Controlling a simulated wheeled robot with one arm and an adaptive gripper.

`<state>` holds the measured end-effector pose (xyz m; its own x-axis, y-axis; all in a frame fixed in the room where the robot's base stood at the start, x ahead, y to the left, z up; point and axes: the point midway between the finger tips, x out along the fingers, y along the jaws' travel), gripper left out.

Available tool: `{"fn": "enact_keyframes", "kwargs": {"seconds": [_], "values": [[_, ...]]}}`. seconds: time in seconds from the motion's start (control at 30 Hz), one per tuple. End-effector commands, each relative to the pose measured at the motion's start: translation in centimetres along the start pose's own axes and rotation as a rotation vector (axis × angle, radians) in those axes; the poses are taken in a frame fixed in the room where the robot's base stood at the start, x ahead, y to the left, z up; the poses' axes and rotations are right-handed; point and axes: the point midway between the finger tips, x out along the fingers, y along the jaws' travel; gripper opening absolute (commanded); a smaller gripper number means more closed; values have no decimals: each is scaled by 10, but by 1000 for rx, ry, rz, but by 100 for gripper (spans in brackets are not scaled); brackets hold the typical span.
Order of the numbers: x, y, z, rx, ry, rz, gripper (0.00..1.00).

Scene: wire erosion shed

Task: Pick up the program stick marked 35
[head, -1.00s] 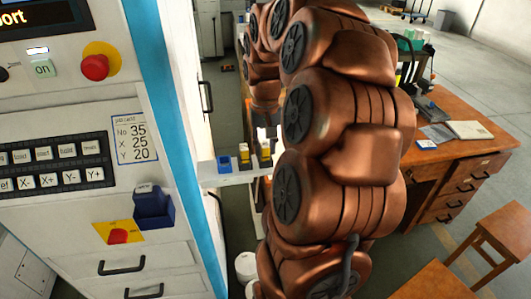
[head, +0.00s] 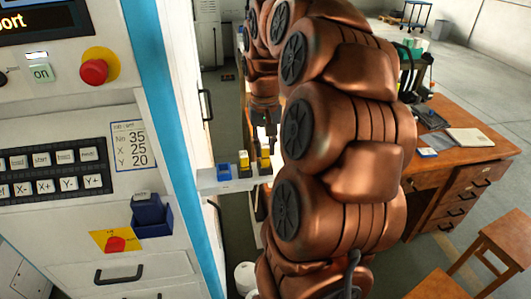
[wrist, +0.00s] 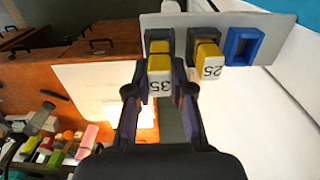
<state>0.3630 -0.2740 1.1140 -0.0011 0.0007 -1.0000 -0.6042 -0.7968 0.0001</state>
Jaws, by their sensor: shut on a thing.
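The program stick marked 35 (wrist: 160,80) is yellow with a white numbered end, in the wrist view. My gripper (wrist: 160,92) is shut on it, one finger on each side of the white end. Its yellow part is at a dark holder (wrist: 159,36) on the grey rack plate (wrist: 275,25); I cannot tell whether it is still seated. The stick marked 25 (wrist: 210,68) stands in the holder just to its right, close to my right finger. In the head view my gripper (head: 264,130) is at the rack, partly hidden by my arm.
An empty blue holder (wrist: 232,45) is on the rack plate beyond stick 25. The white machine (head: 60,225) stands left of the rack, with a job card (head: 130,146) reading No 35, X 25, Y 20. A wooden desk (head: 440,165) is at right.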

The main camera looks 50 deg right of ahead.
Motion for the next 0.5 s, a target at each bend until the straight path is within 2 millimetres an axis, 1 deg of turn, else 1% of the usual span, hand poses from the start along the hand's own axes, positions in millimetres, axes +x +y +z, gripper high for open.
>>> {"fn": "enact_keyframes", "kwargs": {"seconds": [0.17,0.5], "values": [[-11,0,-1,1,4,-1,0],[-15,0,26,1,4,-1,0]]}}
